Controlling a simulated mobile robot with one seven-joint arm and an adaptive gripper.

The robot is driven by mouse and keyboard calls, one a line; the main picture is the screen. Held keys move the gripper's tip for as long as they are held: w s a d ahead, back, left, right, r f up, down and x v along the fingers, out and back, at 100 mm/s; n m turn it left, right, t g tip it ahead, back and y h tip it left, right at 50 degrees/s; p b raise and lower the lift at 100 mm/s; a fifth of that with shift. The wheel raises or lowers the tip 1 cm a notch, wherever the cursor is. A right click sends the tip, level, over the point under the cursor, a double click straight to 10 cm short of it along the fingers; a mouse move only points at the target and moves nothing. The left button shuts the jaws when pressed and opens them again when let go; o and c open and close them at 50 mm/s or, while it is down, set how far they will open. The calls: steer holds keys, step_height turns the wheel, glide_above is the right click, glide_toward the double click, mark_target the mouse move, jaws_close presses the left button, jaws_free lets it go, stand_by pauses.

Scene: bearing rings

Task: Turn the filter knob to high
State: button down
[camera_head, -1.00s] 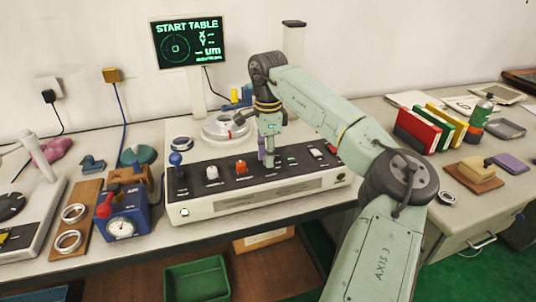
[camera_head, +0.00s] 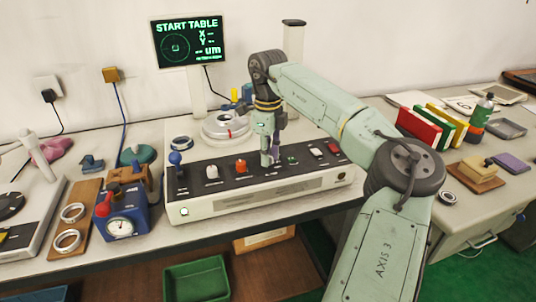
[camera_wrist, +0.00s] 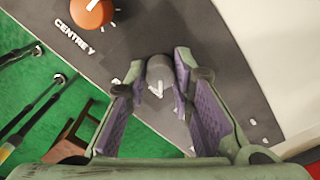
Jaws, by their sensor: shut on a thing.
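The control panel (camera_head: 222,203) is a long box with a dark sloping top and a row of knobs and switches. My gripper (camera_head: 269,160) is over the middle of this row, pointing down. In the wrist view, my gripper (camera_wrist: 160,76) has its two purple-padded fingers on either side of a small grey knob (camera_wrist: 158,68), shut on it. A white pointer mark shows on the knob's near side. The fingers hide most of its label, so I cannot read its setting. In the head view the gripper covers the knob.
An orange knob (camera_wrist: 92,12) labelled CENTRE Y is beside the held knob; it also shows in the head view (camera_head: 241,166). A white knob (camera_head: 212,172) and a blue-topped lever (camera_head: 175,160) stand further left. A round turntable (camera_head: 226,128) is behind the panel.

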steer(key=shift+m, duration=0.9)
steer(key=c, duration=1.4)
jaws_free()
steer(key=shift+o, duration=0.2)
step_height(320, 180, up, 12)
